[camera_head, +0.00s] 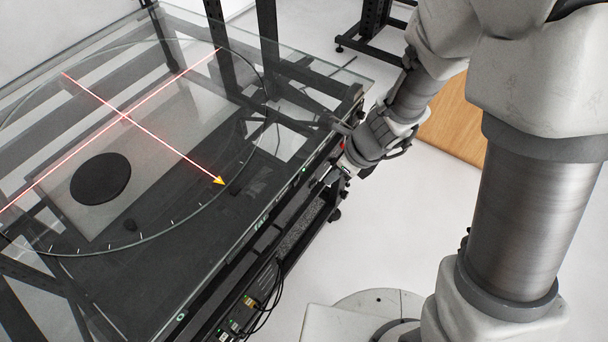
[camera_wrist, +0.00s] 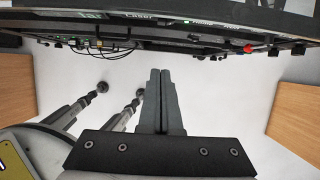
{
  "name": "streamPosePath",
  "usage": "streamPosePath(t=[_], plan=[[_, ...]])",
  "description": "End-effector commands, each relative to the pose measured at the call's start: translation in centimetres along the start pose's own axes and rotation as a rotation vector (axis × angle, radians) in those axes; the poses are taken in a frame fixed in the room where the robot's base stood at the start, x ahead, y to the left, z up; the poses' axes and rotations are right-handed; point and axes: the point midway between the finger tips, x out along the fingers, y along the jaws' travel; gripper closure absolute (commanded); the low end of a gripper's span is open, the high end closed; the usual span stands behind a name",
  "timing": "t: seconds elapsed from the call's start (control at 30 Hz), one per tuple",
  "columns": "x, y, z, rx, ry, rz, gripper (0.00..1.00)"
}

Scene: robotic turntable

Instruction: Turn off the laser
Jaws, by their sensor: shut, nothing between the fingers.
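Red laser lines (camera_head: 123,118) cross on the glass-topped turntable (camera_head: 330,80), one ending in a yellow arrow tip (camera_head: 219,181). The table's front edge carries a dark control panel (camera_head: 262,222) with green lit labels. In the wrist view the panel (camera_wrist: 150,20) runs across the top, with a green label and a red button (camera_wrist: 248,47) right of centre. My gripper (camera_wrist: 160,72) is shut and empty, its fingertips pointing toward the panel's lower edge, left of the red button. In the head view my gripper (camera_head: 330,178) is at the panel's right part, its fingertips partly hidden.
A black disc (camera_head: 101,178) lies on the turntable. Cables (camera_head: 265,310) hang below the panel at the near end. White floor lies open between table and base.

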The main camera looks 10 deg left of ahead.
Motion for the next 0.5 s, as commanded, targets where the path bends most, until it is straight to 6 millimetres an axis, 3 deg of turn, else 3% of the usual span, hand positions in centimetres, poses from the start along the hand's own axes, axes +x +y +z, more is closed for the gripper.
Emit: streamPosePath(t=[0.33,0.5], plan=[[0.2,0.0,-0.1,0.000,0.000,0.000,1.00],[2.2,0.1,-0.2,0.000,0.001,0.001,1.00]])
